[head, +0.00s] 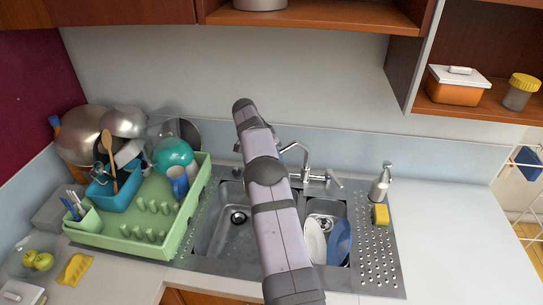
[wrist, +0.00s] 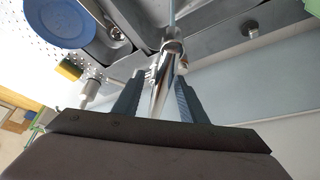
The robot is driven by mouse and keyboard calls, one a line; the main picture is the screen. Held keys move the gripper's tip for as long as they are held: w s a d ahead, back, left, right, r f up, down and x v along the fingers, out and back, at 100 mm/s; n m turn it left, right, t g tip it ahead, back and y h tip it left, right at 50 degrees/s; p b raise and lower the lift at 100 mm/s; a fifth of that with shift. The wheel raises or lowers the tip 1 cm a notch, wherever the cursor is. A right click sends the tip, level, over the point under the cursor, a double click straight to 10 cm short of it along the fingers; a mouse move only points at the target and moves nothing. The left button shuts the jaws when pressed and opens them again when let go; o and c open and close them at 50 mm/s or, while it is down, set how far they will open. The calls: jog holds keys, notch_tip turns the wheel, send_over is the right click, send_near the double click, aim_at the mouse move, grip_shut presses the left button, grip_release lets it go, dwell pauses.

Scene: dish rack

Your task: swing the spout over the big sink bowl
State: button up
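The chrome tap (head: 307,166) stands behind the sink between the two bowls. Its curved spout (head: 294,147) reaches left and its near end is hidden by my arm. The big sink bowl (head: 215,238) is on the left, partly hidden by my arm. The small bowl (head: 325,206) is on the right. In the wrist view my gripper (wrist: 160,85) has its two fingers apart, with a chrome part of the tap (wrist: 164,84) between them. A gap shows on the left finger's side; contact on the right is unclear. The head view hides the fingers.
A white plate (head: 314,241) and a blue plate (head: 340,241) stand in the small bowl. A soap dispenser (head: 381,183) and yellow sponge (head: 380,215) are right of the tap. A green dish rack (head: 130,243) with dishes stands left. The right counter is clear.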

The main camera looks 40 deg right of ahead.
jog(key=shift+a+r, duration=0.1)
jog(key=shift+r, duration=0.1)
jog(key=shift+a+r, duration=0.35)
jog(key=shift+r, duration=0.3)
jog(key=shift+r, duration=0.1)
jog(key=shift+p+v, duration=0.6)
jog(key=shift+v, duration=2.4)
jog(key=shift+a, duration=0.1)
jog(key=shift+a, duration=0.3)
jog(key=s+a+f+n+y+b, duration=0.1)
jog(key=s+a+f+n+b, duration=0.15)
jog(key=a, duration=0.35)
jog(key=s+a+f+n+y+b, duration=0.1)
jog(key=a+n, duration=0.2)
jog(key=a, duration=0.2)
jog(key=s+a+f+n+y+b, duration=0.1)
jog(key=s+a+f+n+b, duration=0.1)
jog(key=s+a, duration=0.4)
jog(key=s+a+f+n+y+b, duration=0.1)
jog(key=s+a+f+n, duration=0.4)
jog(key=s, duration=0.8)
jog(key=s+a+f+n+y+b, duration=0.1)
jog(key=s+a+f+n+b, duration=0.2)
jog(key=s+a, duration=0.5)
notch_tip(320, 180, down, 2)
jog(key=shift+s+a+f+n+g, duration=0.3)
jog(key=shift+s+a+n, duration=0.1)
jog(key=shift+s+n, duration=0.45)
